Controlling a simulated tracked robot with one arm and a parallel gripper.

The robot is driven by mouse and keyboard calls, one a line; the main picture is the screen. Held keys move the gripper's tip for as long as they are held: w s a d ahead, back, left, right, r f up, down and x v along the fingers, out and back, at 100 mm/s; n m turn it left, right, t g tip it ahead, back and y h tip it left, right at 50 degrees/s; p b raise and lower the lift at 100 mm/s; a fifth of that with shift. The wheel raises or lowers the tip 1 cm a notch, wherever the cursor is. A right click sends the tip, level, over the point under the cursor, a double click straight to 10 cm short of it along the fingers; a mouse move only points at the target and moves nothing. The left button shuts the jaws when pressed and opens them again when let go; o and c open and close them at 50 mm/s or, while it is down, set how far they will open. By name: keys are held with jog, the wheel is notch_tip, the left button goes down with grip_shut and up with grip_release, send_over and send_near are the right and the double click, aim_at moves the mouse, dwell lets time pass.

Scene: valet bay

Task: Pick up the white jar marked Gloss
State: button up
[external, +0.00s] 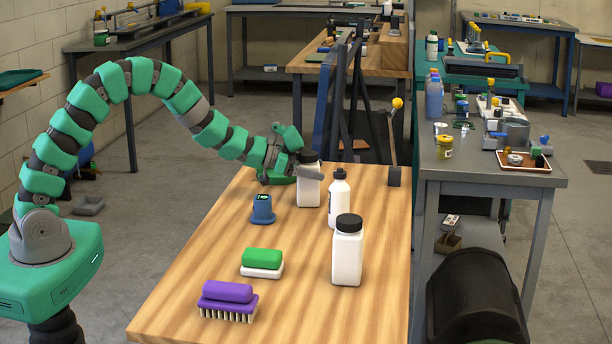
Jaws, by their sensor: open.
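A white jar (309,192) with a black lid stands upright toward the far side of the wooden table. My gripper (296,174) is open at this jar, with a grey part passing across its upper front and a green part to its left. I cannot tell whether the fingers touch it. A second white jar (347,258) with a black lid stands upright nearer the camera, apart from my gripper. No lettering is readable on either jar, so I cannot tell which is marked Gloss.
A slim white bottle (339,202) stands close to the right of the far jar. A blue dispenser-like item (262,209), a green and white block (262,262) and a purple brush (228,299) are on the wooden table (190,285). Its front right is clear.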

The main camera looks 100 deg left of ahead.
jog(key=shift+w, duration=0.3)
jog(key=c, duration=1.4)
jog(key=shift+c, duration=0.2)
